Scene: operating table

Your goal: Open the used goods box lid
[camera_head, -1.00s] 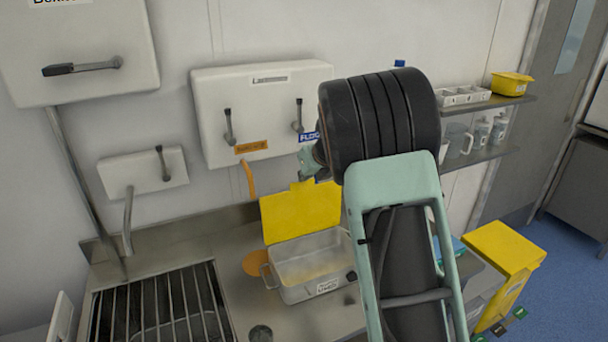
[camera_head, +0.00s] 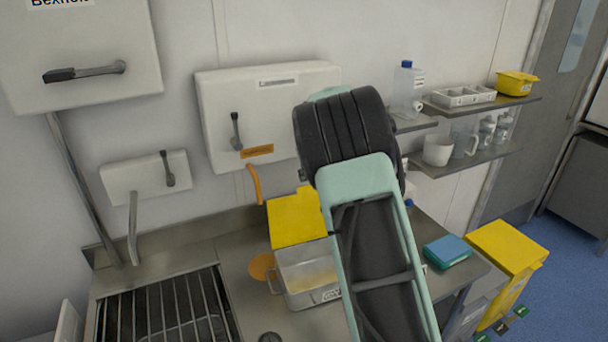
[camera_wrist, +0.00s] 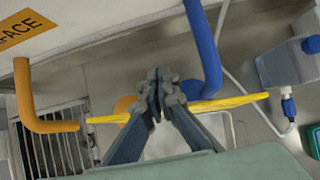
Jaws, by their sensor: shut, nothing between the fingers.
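The used goods box (camera_head: 300,290) is a pale, open-topped container with a label on its front, standing on the steel counter. Its yellow lid (camera_head: 296,219) stands raised at the box's back edge, tilted up towards the wall. My arm covers the box's right part. In the wrist view the lid shows nearly edge-on as a yellow strip (camera_wrist: 235,101). My gripper (camera_wrist: 160,90) is shut and empty, in front of the strip's middle in that view; I cannot tell if it touches the lid. In the head view my arm hides the gripper.
An orange pipe (camera_wrist: 40,124) and a blue pipe (camera_wrist: 206,60) hang from the wall unit on either side of my gripper. A grated sink (camera_head: 165,310) lies left of the box. A teal box (camera_head: 447,251) sits to the right, beside a yellow bin (camera_head: 510,250).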

